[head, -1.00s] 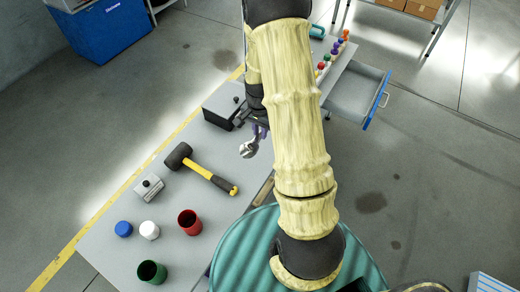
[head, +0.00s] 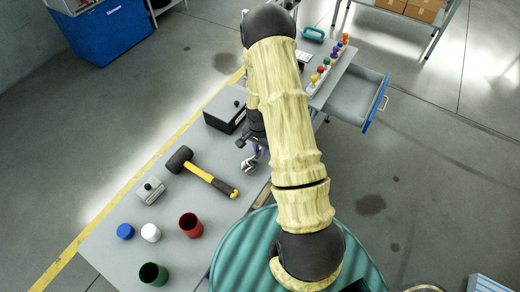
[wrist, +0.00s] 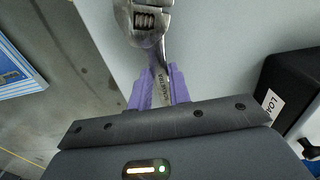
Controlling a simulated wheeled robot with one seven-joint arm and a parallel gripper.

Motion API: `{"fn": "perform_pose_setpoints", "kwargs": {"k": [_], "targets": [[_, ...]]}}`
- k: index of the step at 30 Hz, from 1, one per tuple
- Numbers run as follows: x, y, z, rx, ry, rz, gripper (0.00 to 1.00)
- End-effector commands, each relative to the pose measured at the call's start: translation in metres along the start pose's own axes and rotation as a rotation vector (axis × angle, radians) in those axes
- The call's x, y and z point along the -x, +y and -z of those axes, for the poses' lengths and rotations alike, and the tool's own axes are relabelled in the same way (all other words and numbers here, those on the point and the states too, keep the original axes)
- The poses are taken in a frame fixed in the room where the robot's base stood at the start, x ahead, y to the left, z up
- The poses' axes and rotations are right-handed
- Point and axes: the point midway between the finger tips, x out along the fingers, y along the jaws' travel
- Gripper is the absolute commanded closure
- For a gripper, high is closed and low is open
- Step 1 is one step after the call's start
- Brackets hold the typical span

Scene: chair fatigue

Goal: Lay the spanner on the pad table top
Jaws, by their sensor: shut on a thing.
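In the head view the spanner (head: 250,161) shows beside my arm, over the right edge area of the grey table top (head: 118,205). My arm hides most of the gripper there. I cannot tell whether the spanner touches the table.
A black-and-yellow mallet (head: 203,173) lies left of the spanner, and a dark box (head: 225,110) stands behind it. A small grey block (head: 151,190), white cap (head: 150,232), red cup (head: 190,225) and green cup (head: 153,274) stand nearer. An open drawer (head: 355,95) juts out right.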

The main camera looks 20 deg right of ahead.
Motion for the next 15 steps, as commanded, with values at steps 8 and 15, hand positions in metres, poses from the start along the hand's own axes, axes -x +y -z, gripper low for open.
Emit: {"fn": "perform_pose_setpoints", "kwargs": {"k": [8,15], "targets": [[-0.015,-0.001,-0.001,0.000,0.000,0.001,1.00],[-0.018,-0.001,-0.001,0.001,0.000,0.000,1.00]]}}
